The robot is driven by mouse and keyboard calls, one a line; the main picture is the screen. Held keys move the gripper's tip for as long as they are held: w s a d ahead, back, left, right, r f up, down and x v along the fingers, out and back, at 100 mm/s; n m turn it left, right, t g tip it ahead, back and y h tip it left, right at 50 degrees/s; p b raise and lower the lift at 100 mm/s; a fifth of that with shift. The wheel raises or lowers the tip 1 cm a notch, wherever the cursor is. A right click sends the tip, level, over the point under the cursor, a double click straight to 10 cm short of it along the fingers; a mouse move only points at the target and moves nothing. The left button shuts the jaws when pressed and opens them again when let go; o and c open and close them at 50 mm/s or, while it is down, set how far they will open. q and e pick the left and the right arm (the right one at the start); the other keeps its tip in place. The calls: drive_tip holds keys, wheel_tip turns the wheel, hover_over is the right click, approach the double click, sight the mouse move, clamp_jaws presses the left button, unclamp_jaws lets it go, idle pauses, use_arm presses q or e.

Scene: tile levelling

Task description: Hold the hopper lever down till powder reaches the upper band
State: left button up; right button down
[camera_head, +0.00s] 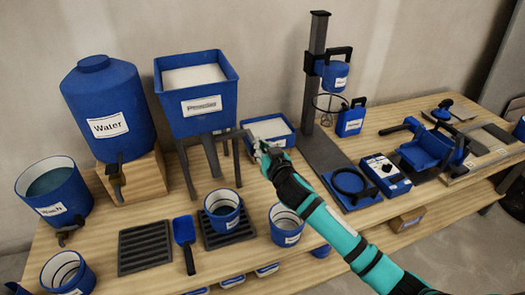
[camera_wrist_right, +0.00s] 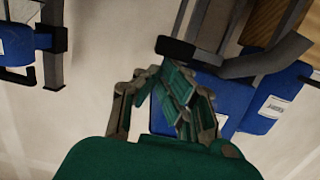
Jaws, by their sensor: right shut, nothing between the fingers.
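The blue hopper (camera_head: 203,122) stands on grey legs at the back left, with pale powder in its open top. Its dark grey lever (camera_head: 235,135) sticks out to the right below the bin; in the right wrist view the lever's end (camera_wrist_right: 188,50) is just beyond the fingertips. My right gripper (camera_head: 262,150) is shut and empty by the lever's end; whether it touches is unclear. It also shows in the right wrist view (camera_wrist_right: 178,88). A blue cup (camera_head: 232,222) with dark bands inside stands below the hopper; its powder level is too small to read. My left gripper is not in view.
The cup stands on a black grate (camera_head: 213,239). A blue tub of pale powder (camera_head: 284,141) sits behind my right gripper. A second cup (camera_head: 285,238), a blue scoop (camera_head: 184,230) and the water tank (camera_head: 100,90) are nearby. A grey post (camera_head: 313,75) rises to the right.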

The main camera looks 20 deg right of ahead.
use_arm(q)
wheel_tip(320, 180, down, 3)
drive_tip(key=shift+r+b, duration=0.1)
drive_tip(key=shift+b, duration=0.55)
use_arm(e)
drive_tip(key=f, duration=0.2)
drive_tip(key=shift+s+f+t, duration=0.2)
drive_tip(key=shift+f+t, duration=0.1)
idle(6.7)
